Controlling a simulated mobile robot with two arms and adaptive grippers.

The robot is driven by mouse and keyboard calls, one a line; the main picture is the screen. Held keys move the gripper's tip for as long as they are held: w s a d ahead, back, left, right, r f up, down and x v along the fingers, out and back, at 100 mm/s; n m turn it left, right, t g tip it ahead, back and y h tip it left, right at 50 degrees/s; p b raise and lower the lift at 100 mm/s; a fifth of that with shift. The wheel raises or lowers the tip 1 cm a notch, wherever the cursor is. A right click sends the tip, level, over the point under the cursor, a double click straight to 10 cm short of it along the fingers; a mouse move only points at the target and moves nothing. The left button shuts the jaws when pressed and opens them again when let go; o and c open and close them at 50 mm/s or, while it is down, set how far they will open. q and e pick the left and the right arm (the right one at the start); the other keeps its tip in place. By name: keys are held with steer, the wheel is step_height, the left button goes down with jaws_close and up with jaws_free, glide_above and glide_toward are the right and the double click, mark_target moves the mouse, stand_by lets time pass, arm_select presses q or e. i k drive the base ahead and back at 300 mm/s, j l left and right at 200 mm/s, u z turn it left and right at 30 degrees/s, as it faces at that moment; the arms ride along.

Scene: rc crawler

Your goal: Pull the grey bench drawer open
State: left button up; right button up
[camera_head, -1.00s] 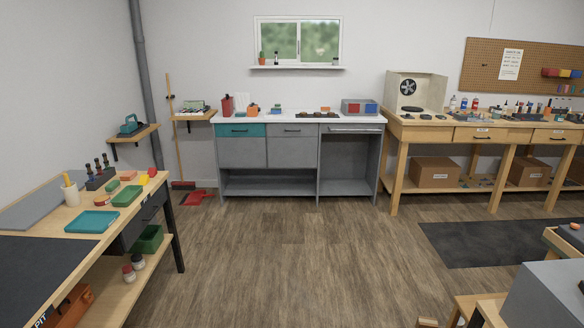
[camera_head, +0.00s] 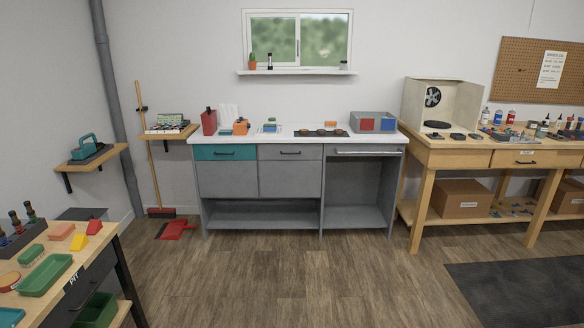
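The grey bench (camera_head: 314,214) stands against the back wall under the window, with a white top. Its grey drawer (camera_head: 274,154) is in the upper middle of the front, shut flush, with a dark bar handle (camera_head: 290,152). A teal drawer (camera_head: 209,154) with a dark handle sits to its left, also shut. To its right, a long light bar (camera_head: 365,153) runs across the top of an open bay. Neither of my grippers is in view.
A wooden workbench (camera_head: 102,262) with trays and tools is at the lower left. A wooden table (camera_head: 455,158) with boxes below stands right of the grey bench. A red dustpan (camera_head: 175,230) and broom are at the left. The wood floor in front is clear; a dark mat (camera_head: 520,290) lies at the right.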

mark_target(266, 151)
steer(key=i, duration=1.8)
